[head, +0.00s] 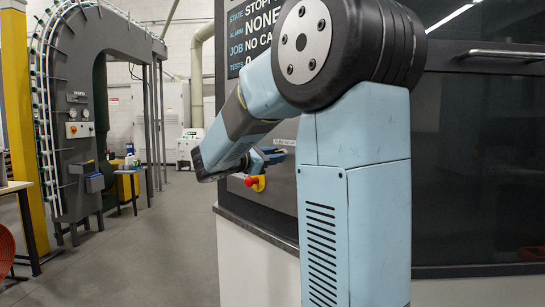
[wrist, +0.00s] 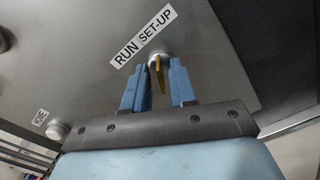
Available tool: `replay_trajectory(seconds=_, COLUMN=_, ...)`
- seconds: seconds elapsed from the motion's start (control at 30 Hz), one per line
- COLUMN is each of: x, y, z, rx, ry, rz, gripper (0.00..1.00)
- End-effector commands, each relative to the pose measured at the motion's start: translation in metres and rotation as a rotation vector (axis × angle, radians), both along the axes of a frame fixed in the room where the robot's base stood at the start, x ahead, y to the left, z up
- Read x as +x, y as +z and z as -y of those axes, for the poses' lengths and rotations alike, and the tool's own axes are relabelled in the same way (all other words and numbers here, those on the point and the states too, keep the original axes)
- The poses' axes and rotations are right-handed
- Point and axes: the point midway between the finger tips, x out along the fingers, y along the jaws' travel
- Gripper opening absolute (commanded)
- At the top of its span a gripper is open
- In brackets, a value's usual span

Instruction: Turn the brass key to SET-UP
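The brass key (wrist: 159,78) sits in a round lock on a grey panel (wrist: 210,50) in the wrist view. A tilted white label (wrist: 142,37) beside the lock reads RUN and SET-UP. The key's bow is seen nearly edge-on; I cannot tell which word it is set to. My gripper (wrist: 158,70) is open, with one blue finger on each side of the key and small gaps showing. In the head view my gripper (head: 272,156) is close to the machine's front panel, partly behind my arm; the key is hidden there.
A red emergency button on a yellow base (head: 256,183) is just below my gripper in the head view. A pale round button (wrist: 58,131) with a small label is at the left of the wrist view. A status screen (head: 255,35) hangs above. Open floor (head: 170,250) lies left.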

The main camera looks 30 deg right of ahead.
Motion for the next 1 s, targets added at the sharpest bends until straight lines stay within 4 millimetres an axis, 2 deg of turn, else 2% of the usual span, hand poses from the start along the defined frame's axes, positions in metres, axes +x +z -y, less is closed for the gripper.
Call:
replay_trajectory(seconds=0.27, x=-0.001, y=0.001, z=0.000, rx=-0.001, ry=-0.002, rz=0.001, gripper=0.30)
replay_trajectory(seconds=0.43, x=-0.002, y=0.001, z=-0.012, rx=-0.001, ry=0.002, rz=0.001, gripper=0.30)
replay_trajectory(seconds=1.0, x=-0.021, y=0.000, z=-0.113, rx=-0.001, ry=0.001, rz=0.000, gripper=0.30)
